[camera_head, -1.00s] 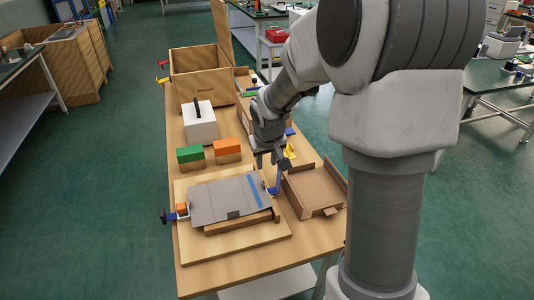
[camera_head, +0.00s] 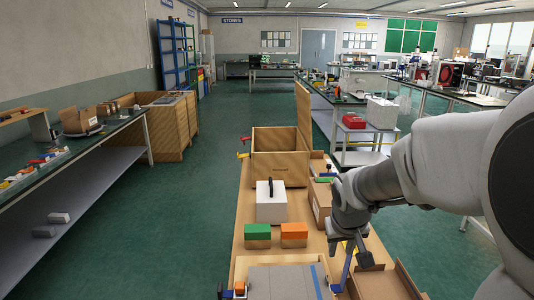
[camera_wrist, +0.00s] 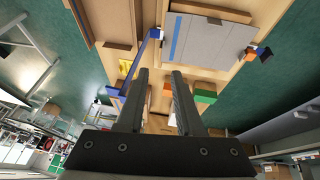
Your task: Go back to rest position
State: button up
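My gripper (camera_head: 364,256) hangs over the right side of the wooden table in the head view. In the wrist view my gripper (camera_wrist: 158,72) has its two dark fingers apart with nothing between them. Below it lies a grey panel (camera_head: 283,283) with a blue stripe, on a wooden board at the table's near end; the panel also shows in the wrist view (camera_wrist: 208,42). A blue clamp (camera_head: 346,268) stands at the panel's right edge, close to my gripper in the picture.
On the table (camera_head: 239,226) are a green-topped block (camera_head: 257,236), an orange-topped block (camera_head: 294,235), a white box (camera_head: 271,202), and an open wooden box (camera_head: 280,168). A shallow cardboard tray (camera_head: 385,284) lies at right. Green floor (camera_head: 185,235) is clear on the left.

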jog(key=s+a+r+p, duration=0.2)
jog(key=s+r, duration=0.5)
jog(key=s, duration=0.3)
jog(key=s+a+r+y+p, duration=0.1)
jog(key=s+a+r+p, duration=0.1)
jog(key=s+r, duration=0.4)
jog(key=s, duration=0.5)
jog(key=shift+a+r+t+p, duration=0.25)
jog(key=shift+r+t+p, duration=0.1)
jog(key=shift+t, duration=0.05)
